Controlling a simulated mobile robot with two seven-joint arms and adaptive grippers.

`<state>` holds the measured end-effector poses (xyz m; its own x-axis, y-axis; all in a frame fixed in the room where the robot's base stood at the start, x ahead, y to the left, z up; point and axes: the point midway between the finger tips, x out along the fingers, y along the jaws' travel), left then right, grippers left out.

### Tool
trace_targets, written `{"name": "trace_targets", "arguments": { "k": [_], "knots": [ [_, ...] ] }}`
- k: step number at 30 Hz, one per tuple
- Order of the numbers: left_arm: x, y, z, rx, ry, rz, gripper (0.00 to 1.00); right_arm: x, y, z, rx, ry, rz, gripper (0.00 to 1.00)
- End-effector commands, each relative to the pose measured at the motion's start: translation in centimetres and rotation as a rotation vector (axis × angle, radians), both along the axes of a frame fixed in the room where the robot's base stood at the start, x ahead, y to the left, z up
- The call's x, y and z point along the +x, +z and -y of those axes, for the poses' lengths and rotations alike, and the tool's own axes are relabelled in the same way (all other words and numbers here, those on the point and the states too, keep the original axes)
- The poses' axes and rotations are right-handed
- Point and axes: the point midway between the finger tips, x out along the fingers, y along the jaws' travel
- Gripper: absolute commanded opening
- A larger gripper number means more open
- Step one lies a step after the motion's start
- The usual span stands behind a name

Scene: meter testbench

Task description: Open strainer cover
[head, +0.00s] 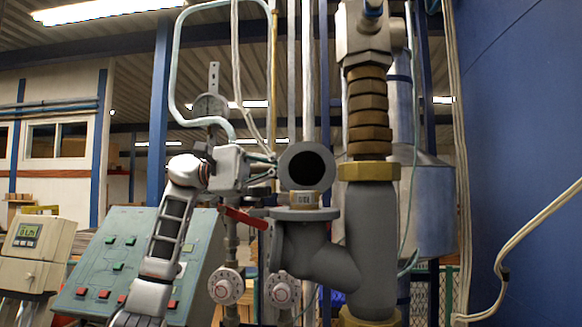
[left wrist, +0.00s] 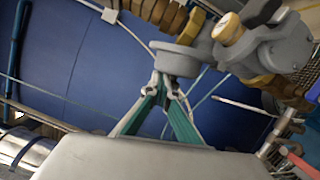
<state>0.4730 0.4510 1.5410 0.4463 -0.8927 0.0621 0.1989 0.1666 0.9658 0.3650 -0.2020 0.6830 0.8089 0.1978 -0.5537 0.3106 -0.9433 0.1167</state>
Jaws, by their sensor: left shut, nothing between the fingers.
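The strainer is a grey Y-shaped pipe body (head: 320,262) right of centre in the head view, with a flat flange (head: 290,214) and a brass collar (head: 306,199) on its upper left branch. Above the collar is a round grey piece (head: 325,150) with a dark round face; I cannot tell whether it is the cover or an opening. My left gripper (head: 272,168) is shut and empty, its fingers pointing right, just left of this round piece. In the left wrist view its fingertips (left wrist: 166,80) are close to a grey round part (left wrist: 175,60); contact is unclear. My right gripper is not in view.
A brass-ringed pipe (head: 368,115) rises at right. A red lever (head: 244,217) and two round dials (head: 227,286) are below my gripper. A pressure gauge (head: 208,106) and bent pale tube (head: 175,60) are above. A button panel (head: 110,265) stands at lower left.

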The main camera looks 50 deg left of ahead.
Motion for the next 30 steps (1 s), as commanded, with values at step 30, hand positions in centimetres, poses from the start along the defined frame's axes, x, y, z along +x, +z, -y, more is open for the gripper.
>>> {"name": "trace_targets", "arguments": {
  "k": [30],
  "knots": [
    [-3.9, 0.5, -5.9, -0.002, 0.003, -0.004, 0.0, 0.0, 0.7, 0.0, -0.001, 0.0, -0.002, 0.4]
  ]
}}
